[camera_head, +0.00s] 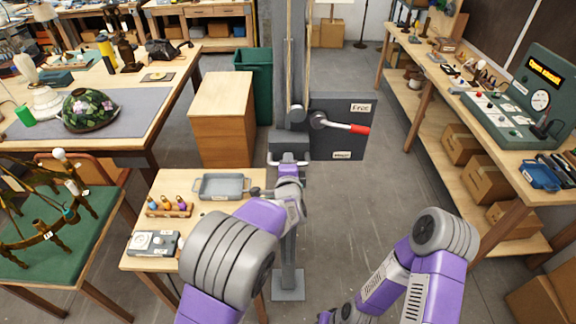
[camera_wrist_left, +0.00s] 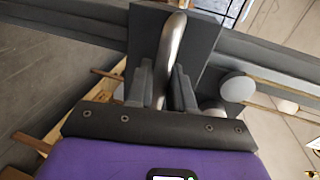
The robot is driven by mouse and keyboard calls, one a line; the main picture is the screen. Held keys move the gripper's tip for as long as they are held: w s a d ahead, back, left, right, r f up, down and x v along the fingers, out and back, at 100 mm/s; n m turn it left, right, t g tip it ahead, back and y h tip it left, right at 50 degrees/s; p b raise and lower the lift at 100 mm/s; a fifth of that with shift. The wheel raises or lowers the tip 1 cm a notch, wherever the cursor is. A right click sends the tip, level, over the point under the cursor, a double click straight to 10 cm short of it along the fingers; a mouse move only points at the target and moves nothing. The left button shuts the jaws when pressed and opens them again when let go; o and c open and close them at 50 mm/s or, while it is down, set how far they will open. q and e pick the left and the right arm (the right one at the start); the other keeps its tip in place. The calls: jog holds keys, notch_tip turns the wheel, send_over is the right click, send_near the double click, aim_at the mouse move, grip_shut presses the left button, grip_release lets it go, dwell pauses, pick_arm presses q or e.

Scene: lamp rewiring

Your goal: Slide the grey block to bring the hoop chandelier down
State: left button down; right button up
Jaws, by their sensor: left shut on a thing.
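The grey block (camera_head: 280,138) sits on the upright grey post, with a metal bar handle on its front. My left gripper (camera_head: 289,167) reaches up to this handle and is shut on it. In the left wrist view the shiny handle (camera_wrist_left: 174,50) stands between the two dark fingers (camera_wrist_left: 160,88), with the block's grey face (camera_wrist_left: 146,40) behind it. A brown hoop chandelier (camera_head: 40,232) with tagged arms and a pale bulb is at the left, over a green-topped table. My right gripper is out of the picture; only its arm shows.
A dark panel (camera_head: 343,107) with a red-handled lever (camera_head: 345,127) is fixed to the post's right. A small wooden table (camera_head: 225,232) with a grey tray (camera_head: 221,186) stands left of the post. A workbench lines the right side. The floor between is clear.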

pick_arm(q)
jog(key=shift+w+r, duration=0.1)
jog(key=shift+r, duration=0.3)
jog(key=c, duration=1.1)
grip_release()
jog(key=shift+d, duration=0.1)
jog(key=shift+s, duration=0.35)
jog(key=v, duration=0.7)
jog(key=shift+b, duration=0.3)
